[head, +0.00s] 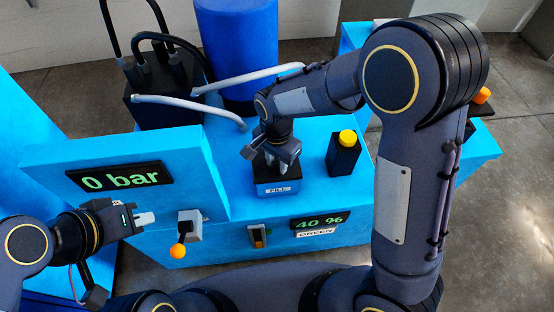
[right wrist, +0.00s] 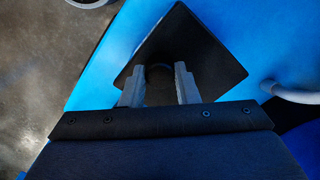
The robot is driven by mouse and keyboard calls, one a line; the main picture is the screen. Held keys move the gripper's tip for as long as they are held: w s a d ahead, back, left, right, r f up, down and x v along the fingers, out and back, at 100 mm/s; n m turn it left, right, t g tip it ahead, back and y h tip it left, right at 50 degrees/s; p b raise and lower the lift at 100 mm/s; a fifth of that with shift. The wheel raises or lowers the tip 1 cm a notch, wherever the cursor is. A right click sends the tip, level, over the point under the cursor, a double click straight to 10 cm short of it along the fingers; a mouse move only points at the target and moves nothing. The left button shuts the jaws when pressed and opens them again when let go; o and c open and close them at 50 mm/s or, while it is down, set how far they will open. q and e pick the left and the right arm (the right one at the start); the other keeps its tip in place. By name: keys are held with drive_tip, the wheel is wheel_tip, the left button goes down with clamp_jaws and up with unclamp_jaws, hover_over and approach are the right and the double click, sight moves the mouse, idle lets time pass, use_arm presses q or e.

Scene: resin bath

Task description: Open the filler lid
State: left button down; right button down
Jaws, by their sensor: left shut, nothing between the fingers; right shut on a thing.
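The filler (head: 277,189) is a small blue box with a dark top and a white label on its front, in the middle of the blue machine. Its lid shows as a black square plate (right wrist: 215,60) in the right wrist view. My right gripper (head: 284,163) is over the filler, its fingers shut on the dark lid handle (right wrist: 160,69) at the middle of the plate. I cannot tell whether the lid is lifted at all. My left gripper (head: 146,218) is shut and empty at the left, in front of the machine, well apart from the filler.
A lever with an orange knob (head: 178,250) is close to my left gripper. Grey pipes (head: 248,78) and a blue drum (head: 238,50) are behind. Displays read "0 bar" (head: 118,178) and "40 %" (head: 319,221).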

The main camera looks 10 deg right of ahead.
sight(276, 161)
drive_tip(key=w+r+g+p, duration=0.1)
drive_tip(key=g+p, duration=0.1)
drive_tip(key=p, duration=0.2)
drive_tip(key=w+r+g+p, duration=0.1)
drive_tip(key=r+p, duration=0.1)
drive_tip(key=p, duration=0.1)
drive_tip(key=shift+w+r+g+p, duration=0.2)
drive_tip(key=shift+r+g+p, duration=0.05)
drive_tip(key=shift+g+p, duration=0.15)
drive_tip(key=shift+w+r, duration=0.15)
drive_tip(key=shift+w, duration=0.05)
drive_tip(key=shift+w+r+p, duration=0.25)
drive_tip(key=shift+w+p, duration=0.2)
drive_tip(key=shift+w, duration=0.1)
drive_tip(key=shift+w+r+p, duration=0.25)
drive_tip(key=shift+w+p, duration=0.15)
drive_tip(key=shift+w, duration=0.1)
drive_tip(key=shift+d, duration=0.1)
